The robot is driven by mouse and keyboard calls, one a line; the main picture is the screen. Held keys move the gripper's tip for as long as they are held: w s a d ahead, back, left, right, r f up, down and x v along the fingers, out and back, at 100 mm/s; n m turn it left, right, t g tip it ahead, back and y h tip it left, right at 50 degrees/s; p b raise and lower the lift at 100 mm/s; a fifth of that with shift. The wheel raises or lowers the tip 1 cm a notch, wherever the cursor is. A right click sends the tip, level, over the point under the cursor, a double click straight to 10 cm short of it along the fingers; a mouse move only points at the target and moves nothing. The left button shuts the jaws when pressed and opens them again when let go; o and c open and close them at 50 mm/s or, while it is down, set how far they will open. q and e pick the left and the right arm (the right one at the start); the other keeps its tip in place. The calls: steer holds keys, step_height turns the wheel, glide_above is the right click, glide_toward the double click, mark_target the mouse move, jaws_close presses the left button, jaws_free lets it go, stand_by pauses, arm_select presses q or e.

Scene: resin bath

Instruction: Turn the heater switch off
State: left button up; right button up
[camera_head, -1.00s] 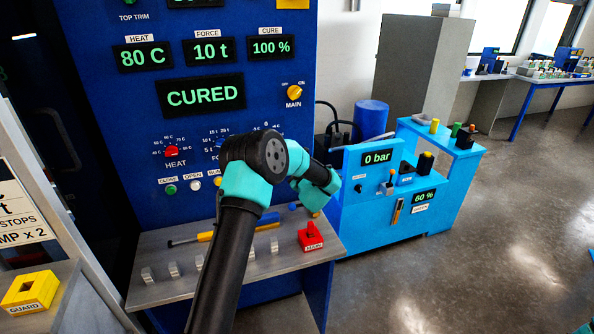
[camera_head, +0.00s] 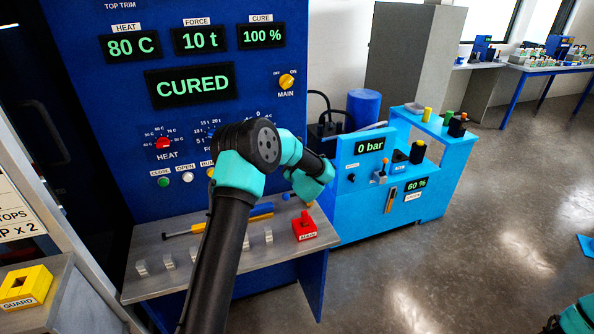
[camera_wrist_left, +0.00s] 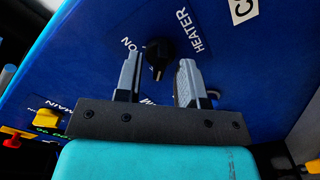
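The heater switch (camera_wrist_left: 157,52) is a black knob on a dark blue panel in the left wrist view, beside the HEATER label (camera_wrist_left: 195,32) and an ON mark. My left gripper (camera_wrist_left: 161,66) is open, one grey finger on each side of the knob as seen there. I cannot tell whether the fingers touch it. The OFF mark is not readable. In the head view my left arm reaches toward the light blue bath unit (camera_head: 350,215), and its fingers are hidden behind my own wrist. My right gripper's fingers are not in view.
The blue press panel (camera_head: 230,130) reads CURED. Its grey shelf (camera_head: 215,275) carries a red block (camera_head: 304,230) and a yellow-handled tool (camera_head: 258,210) near my left arm. The bath unit's front has displays and a lever (camera_head: 390,198). Open floor lies to the right.

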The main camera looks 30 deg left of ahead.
arm_select(q)
steer(key=v, duration=1.7)
steer(key=shift+d, duration=0.1)
